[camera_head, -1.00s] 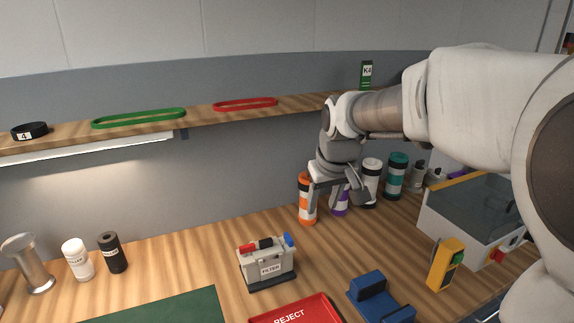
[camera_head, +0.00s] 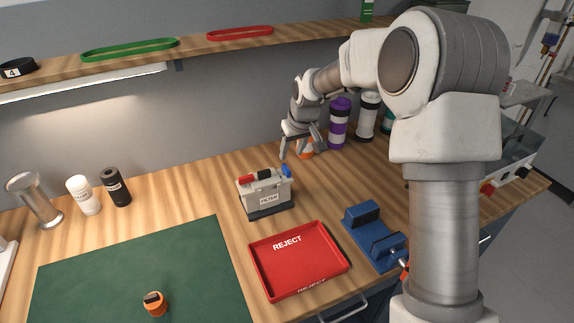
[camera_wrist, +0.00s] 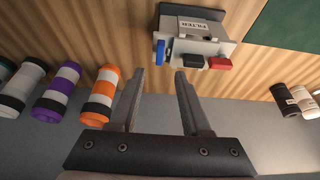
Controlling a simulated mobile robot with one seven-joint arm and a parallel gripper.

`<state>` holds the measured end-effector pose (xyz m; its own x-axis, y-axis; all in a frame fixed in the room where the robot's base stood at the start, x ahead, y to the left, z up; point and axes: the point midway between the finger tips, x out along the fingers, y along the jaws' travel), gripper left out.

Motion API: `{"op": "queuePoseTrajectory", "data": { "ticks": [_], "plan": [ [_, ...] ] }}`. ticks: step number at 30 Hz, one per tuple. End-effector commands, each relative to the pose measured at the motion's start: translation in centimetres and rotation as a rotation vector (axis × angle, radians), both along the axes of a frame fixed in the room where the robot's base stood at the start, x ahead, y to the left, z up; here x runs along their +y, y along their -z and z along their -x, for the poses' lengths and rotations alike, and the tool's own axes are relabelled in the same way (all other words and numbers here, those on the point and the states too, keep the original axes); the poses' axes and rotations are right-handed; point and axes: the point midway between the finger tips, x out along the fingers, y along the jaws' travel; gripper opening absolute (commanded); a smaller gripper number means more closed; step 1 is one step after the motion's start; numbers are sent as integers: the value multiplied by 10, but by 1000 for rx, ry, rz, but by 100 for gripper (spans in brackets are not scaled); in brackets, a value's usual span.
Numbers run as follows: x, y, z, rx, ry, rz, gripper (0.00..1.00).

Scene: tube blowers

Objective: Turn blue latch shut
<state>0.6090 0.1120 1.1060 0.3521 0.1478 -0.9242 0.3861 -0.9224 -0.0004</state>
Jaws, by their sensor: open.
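The grey filter box (camera_head: 266,196) stands upright on the wooden bench with red, black and blue latches on top. The blue latch (camera_head: 286,171) is at the box's right end in the head view. In the wrist view the blue latch (camera_wrist: 160,52) shows just past the fingertips, roughly in line with the gap between them; the black latch (camera_wrist: 191,60) and red latch (camera_wrist: 220,63) are to its right. My gripper (camera_head: 302,153) is open and empty, behind and slightly right of the box. Its two fingers (camera_wrist: 160,71) are apart, and I see no contact with the latch.
An orange-banded cylinder (camera_wrist: 100,97) stands close beside my gripper, with a purple one (camera_head: 340,122) and others to the right. A red REJECT tray (camera_head: 298,262), blue fixture (camera_head: 374,236) and green mat (camera_head: 190,270) lie in front. A shelf (camera_head: 200,48) runs above.

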Motion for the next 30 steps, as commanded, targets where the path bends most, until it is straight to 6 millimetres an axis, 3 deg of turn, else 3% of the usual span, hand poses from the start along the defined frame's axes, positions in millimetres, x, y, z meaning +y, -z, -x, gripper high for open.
{"op": "queuePoseTrajectory", "data": {
  "ticks": [6, 13, 27, 30],
  "plan": [
    [6, 40, -15, 3, -1, 1, 48],
    [12, 69, -26, 1, 0, 0, 48],
    [13, 80, -31, -1, 0, 0, 48],
    [13, 80, -31, -1, 0, 0, 31]
  ]
}}
